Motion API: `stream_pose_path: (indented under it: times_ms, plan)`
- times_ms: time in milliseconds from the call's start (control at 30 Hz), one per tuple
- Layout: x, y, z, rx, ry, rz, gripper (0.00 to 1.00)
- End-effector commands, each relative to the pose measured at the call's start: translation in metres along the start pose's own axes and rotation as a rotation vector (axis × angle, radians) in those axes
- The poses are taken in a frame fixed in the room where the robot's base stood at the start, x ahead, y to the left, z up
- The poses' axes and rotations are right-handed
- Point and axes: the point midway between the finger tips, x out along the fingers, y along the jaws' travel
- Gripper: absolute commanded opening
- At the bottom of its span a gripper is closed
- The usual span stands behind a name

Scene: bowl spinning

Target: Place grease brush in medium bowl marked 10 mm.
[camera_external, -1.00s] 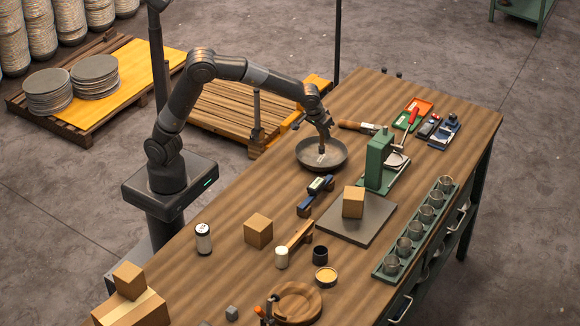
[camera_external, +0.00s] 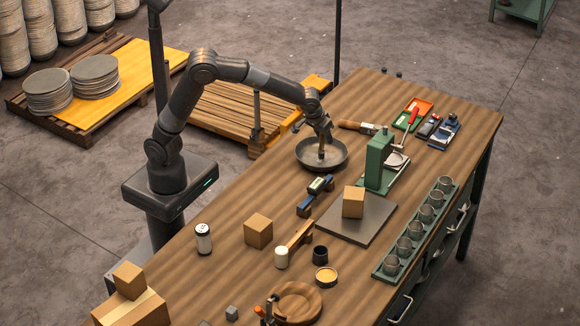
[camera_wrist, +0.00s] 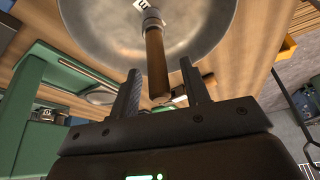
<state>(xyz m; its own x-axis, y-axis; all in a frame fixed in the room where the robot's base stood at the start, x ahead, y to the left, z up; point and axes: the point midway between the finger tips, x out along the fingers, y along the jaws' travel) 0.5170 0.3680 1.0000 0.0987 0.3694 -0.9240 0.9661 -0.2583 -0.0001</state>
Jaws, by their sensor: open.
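A wide grey metal bowl (camera_external: 303,157) stands on the workbench, and its inside fills the top of the wrist view (camera_wrist: 95,25). A brush with a brown wooden handle (camera_wrist: 155,62) has its head end in the bowl. The handle points up toward my gripper, and its bristles are not clear. A white label with dark print (camera_wrist: 141,5) shows by the brush head, only partly readable. My gripper (camera_wrist: 160,66) is open above the bowl, with the handle between its spread fingers and a gap on each side.
A green press (camera_external: 379,160) stands close to the right of the bowl. Another wooden-handled brush (camera_external: 357,126) lies behind it. Blue-and-dark tools (camera_external: 315,194) lie in front. A grey plate (camera_external: 345,228) carries a cardboard box (camera_external: 353,202). A green rack of cups (camera_external: 410,238) lines the right edge.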

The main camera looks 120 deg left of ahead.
Motion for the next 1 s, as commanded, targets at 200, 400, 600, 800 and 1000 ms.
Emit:
stream_pose_path:
  times_ms: [200, 400, 600, 800, 1000]
  plan:
    - [0.000, 0.000, 0.000, 0.000, 0.000, 0.000, 0.43]
    - [0.000, 0.000, 0.000, 0.000, 0.000, 0.000, 0.43]
    - [-0.006, 0.001, 0.013, 0.002, -0.001, 0.002, 0.43]
    - [-0.015, 0.001, 0.034, 0.002, 0.000, 0.002, 0.43]
    - [-0.015, 0.000, 0.035, 0.000, 0.000, 0.000, 0.43]
